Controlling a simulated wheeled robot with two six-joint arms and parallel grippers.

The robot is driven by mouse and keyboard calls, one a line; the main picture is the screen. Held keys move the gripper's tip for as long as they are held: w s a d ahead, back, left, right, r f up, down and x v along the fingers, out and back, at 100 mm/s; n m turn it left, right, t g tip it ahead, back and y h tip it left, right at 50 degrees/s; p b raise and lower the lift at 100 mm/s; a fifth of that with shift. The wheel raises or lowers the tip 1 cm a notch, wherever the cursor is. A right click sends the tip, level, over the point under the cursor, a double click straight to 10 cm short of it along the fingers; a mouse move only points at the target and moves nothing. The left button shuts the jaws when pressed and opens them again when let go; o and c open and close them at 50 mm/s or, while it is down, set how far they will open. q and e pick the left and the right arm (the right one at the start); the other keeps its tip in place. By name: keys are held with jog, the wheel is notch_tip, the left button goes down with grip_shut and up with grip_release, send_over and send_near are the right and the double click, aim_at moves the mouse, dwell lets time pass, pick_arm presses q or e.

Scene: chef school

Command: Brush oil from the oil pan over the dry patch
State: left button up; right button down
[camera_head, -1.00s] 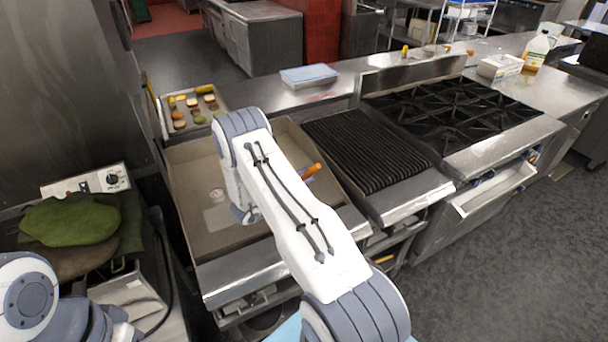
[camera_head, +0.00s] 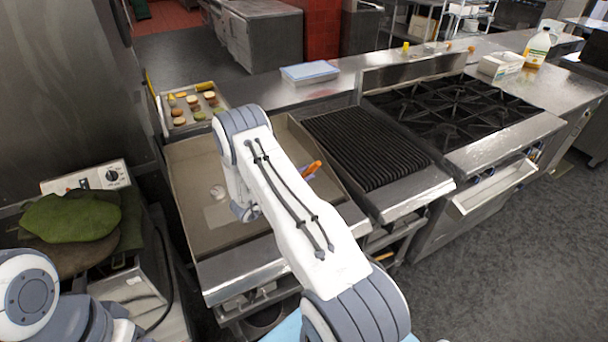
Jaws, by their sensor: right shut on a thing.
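My right gripper is mostly hidden behind my own right arm, above the flat griddle (camera_head: 200,165); only its wrist side shows. An orange-handled tool (camera_head: 313,167), probably the brush, sticks out past the right side of my arm, with a bit of blue beside it. Its other end is hidden. A paler patch (camera_head: 216,214) on the griddle, perhaps the dry patch, lies left of my wrist. A small round pale thing (camera_head: 217,192) is at its upper edge. I cannot make out an oil pan for sure. My left arm shows at the lower left; its gripper is out of view.
A tray of small food pieces (camera_head: 190,124) stands behind the griddle. A ribbed grill (camera_head: 366,147) and a burner range (camera_head: 455,110) are to the right. A blue-lidded container (camera_head: 309,72) sits on the back counter. A green cloth (camera_head: 72,218) lies at the left.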

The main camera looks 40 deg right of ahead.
jog(key=shift+f+b, duration=0.45)
jog(key=shift+b, duration=0.1)
dwell(1.6)
notch_tip(320, 180, up, 7)
jog(key=p, duration=0.4)
dwell(0.5)
dwell(0.6)
